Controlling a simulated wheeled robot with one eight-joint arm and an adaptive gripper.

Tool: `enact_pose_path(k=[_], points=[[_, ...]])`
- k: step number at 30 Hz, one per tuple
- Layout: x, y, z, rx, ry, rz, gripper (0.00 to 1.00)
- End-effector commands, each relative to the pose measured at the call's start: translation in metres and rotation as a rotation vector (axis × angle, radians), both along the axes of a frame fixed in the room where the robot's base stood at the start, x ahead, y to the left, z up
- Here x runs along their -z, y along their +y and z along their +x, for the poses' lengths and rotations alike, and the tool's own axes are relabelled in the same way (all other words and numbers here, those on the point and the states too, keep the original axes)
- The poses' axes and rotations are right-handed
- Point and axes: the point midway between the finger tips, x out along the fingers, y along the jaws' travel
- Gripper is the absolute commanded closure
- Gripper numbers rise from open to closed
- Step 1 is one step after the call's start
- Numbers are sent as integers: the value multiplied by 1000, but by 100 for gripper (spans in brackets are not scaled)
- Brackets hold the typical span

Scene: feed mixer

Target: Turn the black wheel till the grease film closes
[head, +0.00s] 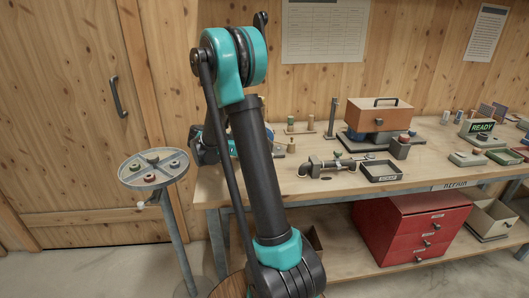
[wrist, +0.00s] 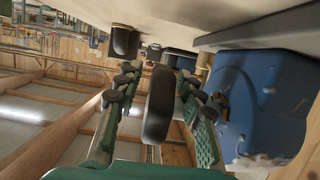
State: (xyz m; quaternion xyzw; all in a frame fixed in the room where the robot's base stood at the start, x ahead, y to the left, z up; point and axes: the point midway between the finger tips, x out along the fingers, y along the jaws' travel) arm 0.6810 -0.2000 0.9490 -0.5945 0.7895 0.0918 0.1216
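In the wrist view, the two green fingers of my gripper (wrist: 160,82) with dark pads stand apart. A dark, rounded slab, which looks like the black wheel seen edge-on (wrist: 158,105), lies between them. I see gaps on both sides of it, so the fingers do not appear to press on it. In the head view, my arm stands in front of the bench's left end and hides most of my gripper and any wheel there. I cannot make out a grease film in either view.
The bench (head: 432,160) holds a wooden box with a handle (head: 378,113), a black tray (head: 382,171), a pipe fitting (head: 325,165) and a READY sign (head: 481,127). A round stand (head: 137,183) is at left. Red drawers (head: 412,228) sit below. A blue container (wrist: 262,105) is close right of my gripper.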

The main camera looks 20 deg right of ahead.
Motion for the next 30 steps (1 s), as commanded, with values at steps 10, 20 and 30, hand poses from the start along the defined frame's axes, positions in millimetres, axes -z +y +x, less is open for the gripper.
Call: enact_pose_path(k=[10, 20, 30], points=[[-15, 0, 0, 0, 0, 0, 62], [-74, 0, 0, 0, 0, 0, 62], [-100, 0, 0, 0, 0, 0, 62]])
